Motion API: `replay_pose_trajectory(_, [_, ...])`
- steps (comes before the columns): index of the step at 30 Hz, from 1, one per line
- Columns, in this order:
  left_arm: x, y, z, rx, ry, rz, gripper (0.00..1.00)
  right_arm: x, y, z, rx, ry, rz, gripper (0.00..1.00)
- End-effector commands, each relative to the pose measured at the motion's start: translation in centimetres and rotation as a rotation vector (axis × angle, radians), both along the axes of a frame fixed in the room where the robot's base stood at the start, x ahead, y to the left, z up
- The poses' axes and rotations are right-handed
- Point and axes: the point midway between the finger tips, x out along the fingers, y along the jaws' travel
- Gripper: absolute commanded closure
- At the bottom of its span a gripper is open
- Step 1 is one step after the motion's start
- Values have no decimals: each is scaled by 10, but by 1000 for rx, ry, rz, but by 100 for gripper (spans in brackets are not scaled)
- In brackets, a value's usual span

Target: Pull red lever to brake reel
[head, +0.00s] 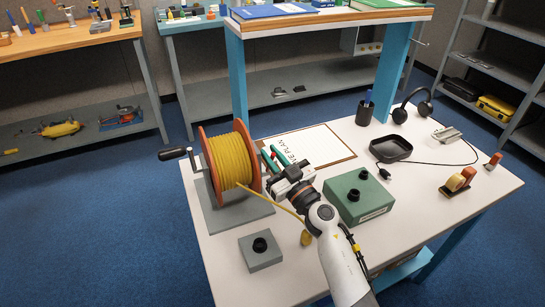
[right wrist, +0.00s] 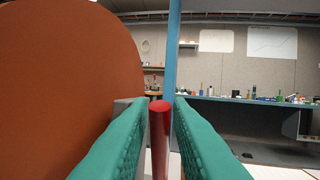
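The reel (head: 232,162) has orange flanges and yellow line, and stands on a grey base at the left of the white table. Its orange flange (right wrist: 65,90) fills the left of the right wrist view. The red lever (right wrist: 159,135) stands upright between the green fingers of my right gripper (right wrist: 160,130), with narrow gaps on both sides. My left gripper is not in view.
A green box (head: 357,194) with black knobs sits right of my gripper, and a grey box (head: 261,250) with a black knob is in front of the reel. A clipboard (head: 318,144) lies behind. A black crank handle (head: 172,154) sticks out left of the reel.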

Motion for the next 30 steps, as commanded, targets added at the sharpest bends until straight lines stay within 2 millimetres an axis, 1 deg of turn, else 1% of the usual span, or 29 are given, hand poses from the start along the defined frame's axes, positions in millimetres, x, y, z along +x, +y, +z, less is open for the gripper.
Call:
replay_pose_trajectory(7, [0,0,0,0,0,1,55,-1,-1,0,0,0,0,82])
replay_pose_trajectory(10, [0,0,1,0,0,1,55,-8,-5,-3,-2,1,0,82])
replay_pose_trajectory(14, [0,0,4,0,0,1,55,-27,-15,-8,-2,4,0,82])
replay_pose_trajectory(18, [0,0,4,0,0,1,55,-53,-30,-16,-3,3,-1,82])
replay_pose_trajectory(24, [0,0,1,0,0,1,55,-85,-48,-26,0,2,0,82])
replay_pose_trajectory(27, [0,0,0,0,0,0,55,-95,-53,-28,0,1,0,82])
replay_pose_trajectory(30, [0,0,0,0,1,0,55,-100,-56,-29,0,1,0,82])
